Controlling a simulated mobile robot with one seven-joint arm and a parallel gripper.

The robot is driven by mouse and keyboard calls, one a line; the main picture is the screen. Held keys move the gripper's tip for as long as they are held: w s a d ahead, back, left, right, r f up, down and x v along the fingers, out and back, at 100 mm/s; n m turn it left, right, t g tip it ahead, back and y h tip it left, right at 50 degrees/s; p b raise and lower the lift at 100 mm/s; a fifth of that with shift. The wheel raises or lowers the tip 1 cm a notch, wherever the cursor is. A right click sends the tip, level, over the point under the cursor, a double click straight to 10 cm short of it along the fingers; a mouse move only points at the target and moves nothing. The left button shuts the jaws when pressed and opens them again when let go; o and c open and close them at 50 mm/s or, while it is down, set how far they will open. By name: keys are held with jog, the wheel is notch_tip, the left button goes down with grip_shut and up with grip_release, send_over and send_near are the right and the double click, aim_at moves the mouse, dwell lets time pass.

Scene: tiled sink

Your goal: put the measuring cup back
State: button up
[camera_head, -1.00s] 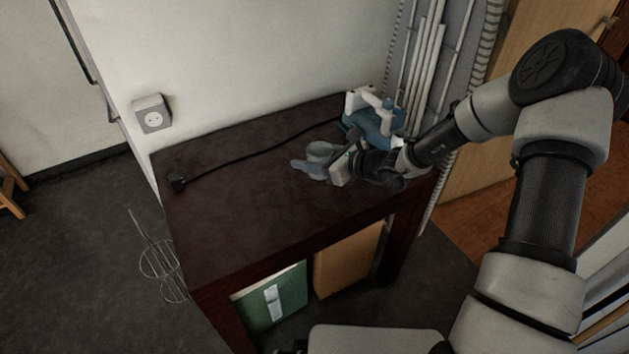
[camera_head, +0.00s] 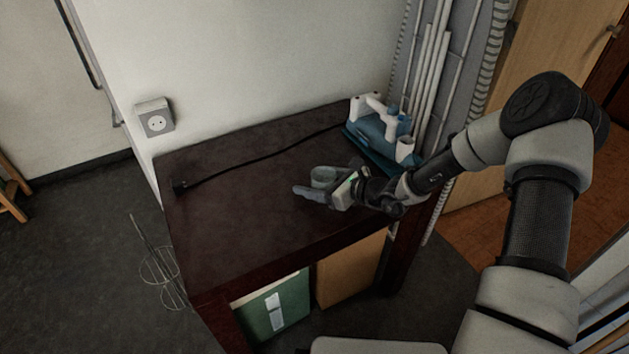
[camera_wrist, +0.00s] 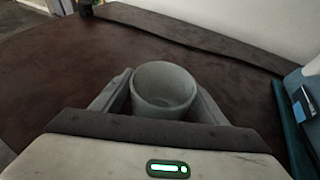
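The measuring cup (camera_head: 324,175) is a small, grey, round, open-topped cup. My gripper (camera_head: 318,187) has its fingers on either side of it, over the dark table's right half. In the wrist view the cup (camera_wrist: 163,88) stands upright between the two grey fingers, its round mouth open to the camera and seemingly empty. The fingers look closed against its sides. The cup's lower part is hidden by my gripper, so I cannot tell whether it touches the tabletop.
The dark red-brown table (camera_head: 240,200) is mostly bare on its left. A wall socket (camera_head: 155,118) is behind; pipes (camera_head: 432,70) rise at right.

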jog(key=shift+r, duration=0.2)
jog(key=p+v, duration=0.2)
jog(key=v, duration=1)
jog(key=shift+f, duration=0.1)
dwell(0.9)
